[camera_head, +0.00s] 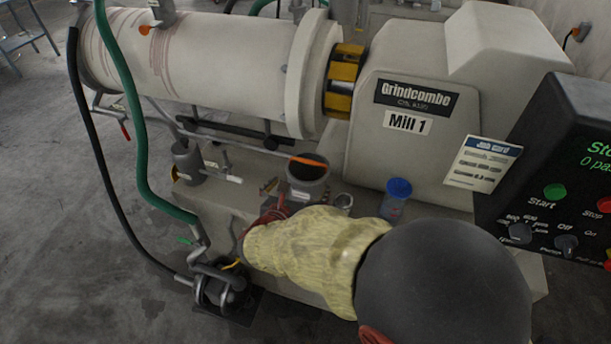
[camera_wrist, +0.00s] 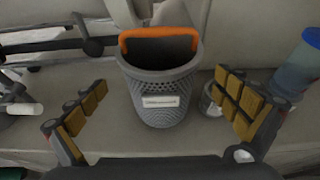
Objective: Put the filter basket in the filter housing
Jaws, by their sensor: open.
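The filter basket, a grey perforated cup with an orange handle and a white label, stands upright on the pale bench in the head view (camera_head: 308,187) and in the wrist view (camera_wrist: 160,92). In the wrist view my gripper (camera_wrist: 160,80) is open and empty, with one padded finger to the left and one to the right of the basket, apart from it. In the head view my sleeved arm hides most of the gripper. A dark grey upright cylinder (camera_head: 187,160) with pipes, left of the basket, may be the filter housing; its inside cannot be made out.
A blue-lidded container (camera_head: 397,198) and a small metal can (camera_head: 343,203) stand right of the basket. Mill 1 (camera_head: 410,150) rises behind. A control panel (camera_head: 560,190) is at the right. A green hose (camera_head: 137,140) and a pump (camera_head: 222,288) are at the left.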

